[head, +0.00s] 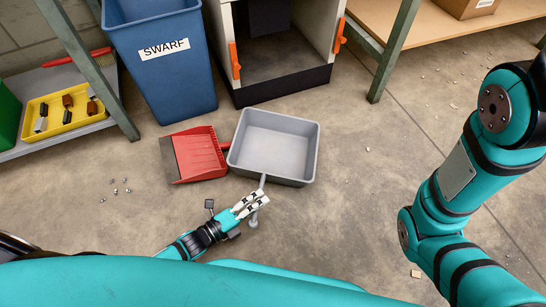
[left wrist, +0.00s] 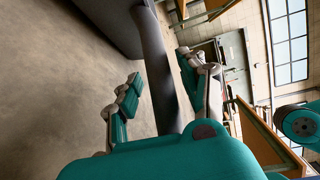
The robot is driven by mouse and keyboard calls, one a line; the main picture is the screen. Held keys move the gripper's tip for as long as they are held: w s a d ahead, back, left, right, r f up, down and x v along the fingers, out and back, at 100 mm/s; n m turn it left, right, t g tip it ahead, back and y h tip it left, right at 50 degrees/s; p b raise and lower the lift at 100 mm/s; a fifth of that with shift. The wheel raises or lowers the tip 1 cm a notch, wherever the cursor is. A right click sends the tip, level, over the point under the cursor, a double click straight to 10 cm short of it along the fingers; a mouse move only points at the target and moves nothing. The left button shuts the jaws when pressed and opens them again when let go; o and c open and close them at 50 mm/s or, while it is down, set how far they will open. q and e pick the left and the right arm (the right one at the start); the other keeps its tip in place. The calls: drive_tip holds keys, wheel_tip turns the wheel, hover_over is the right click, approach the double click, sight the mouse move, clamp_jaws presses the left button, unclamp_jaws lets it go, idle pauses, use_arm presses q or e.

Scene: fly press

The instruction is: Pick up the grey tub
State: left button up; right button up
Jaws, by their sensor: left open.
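The grey tub (head: 240,165) stands upright and looks empty on the concrete floor. A grey bar (head: 263,181), like a handle, runs from its near side toward me. My left gripper (head: 251,204) is at this bar, just in front of the tub. In the left wrist view the tub (left wrist: 108,22) fills the top, and the bar (left wrist: 158,75) runs down between the two open teal fingers. A gap shows between the bar and the left finger; I cannot tell whether the right finger touches it. My right arm shows, but its gripper is out of view.
A red dustpan (head: 199,153) lies close against the tub's left side. A blue SWARF bin (head: 165,75) and an open cabinet (head: 283,92) stand behind. A yellow tray (head: 62,128) sits on a low shelf at left. Metal bits (head: 120,187) lie on the floor. Floor right of the tub is mostly clear.

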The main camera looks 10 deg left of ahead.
use_arm(q)
clamp_jaws()
idle(0.3)
drive_tip(key=shift+r, duration=0.15)
drive_tip(key=shift+r, duration=0.1)
